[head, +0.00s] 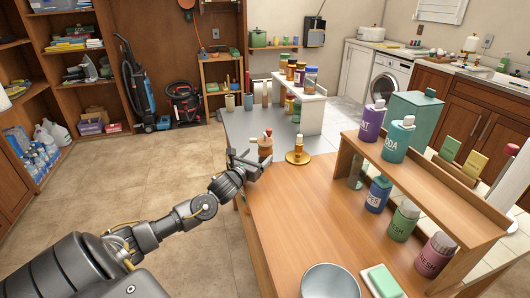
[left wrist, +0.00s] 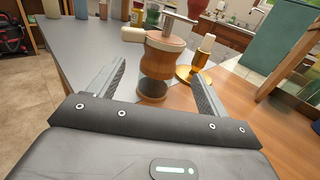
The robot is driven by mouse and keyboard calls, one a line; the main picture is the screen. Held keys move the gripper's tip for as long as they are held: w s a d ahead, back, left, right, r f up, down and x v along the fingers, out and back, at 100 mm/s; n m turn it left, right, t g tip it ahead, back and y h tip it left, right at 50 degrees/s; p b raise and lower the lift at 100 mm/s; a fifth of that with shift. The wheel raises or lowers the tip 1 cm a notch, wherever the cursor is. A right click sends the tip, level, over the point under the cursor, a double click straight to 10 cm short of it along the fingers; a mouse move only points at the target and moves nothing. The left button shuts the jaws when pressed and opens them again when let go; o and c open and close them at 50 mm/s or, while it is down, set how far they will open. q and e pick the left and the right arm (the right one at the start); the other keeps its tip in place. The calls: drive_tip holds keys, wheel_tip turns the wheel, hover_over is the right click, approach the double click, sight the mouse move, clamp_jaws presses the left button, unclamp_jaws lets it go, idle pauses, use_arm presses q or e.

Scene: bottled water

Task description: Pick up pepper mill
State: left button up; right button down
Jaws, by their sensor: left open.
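The pepper mill (head: 265,145) stands upright on the table (head: 240,126). In the left wrist view, the pepper mill (left wrist: 163,57) has a brown wooden body, a dark glass-like lower part and a metal crank on top. My left gripper (head: 250,161) is beside it, on the near side. In the left wrist view, my open left gripper (left wrist: 158,74) points at the mill, with one finger to each side of its lower part. Nothing is held. Whether the fingers touch the mill cannot be told. My right gripper is not in view.
A brass candle holder (head: 298,157) stands close to the mill's right; it also shows in the left wrist view (left wrist: 188,76). A wooden shelf (head: 430,187) with several bottles is at right. A white riser (head: 309,115) with jars stands behind. The wooden tabletop in front (head: 290,205) is mostly clear.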

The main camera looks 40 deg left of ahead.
sight(261, 153)
use_arm(q)
drive_tip(key=w, duration=0.3)
drive_tip(key=w+a, duration=0.1)
drive_tip(key=w, duration=0.1)
drive_tip(key=shift+f, duration=0.25)
drive_tip(key=shift+s, duration=0.1)
drive_tip(key=c, duration=1.2)
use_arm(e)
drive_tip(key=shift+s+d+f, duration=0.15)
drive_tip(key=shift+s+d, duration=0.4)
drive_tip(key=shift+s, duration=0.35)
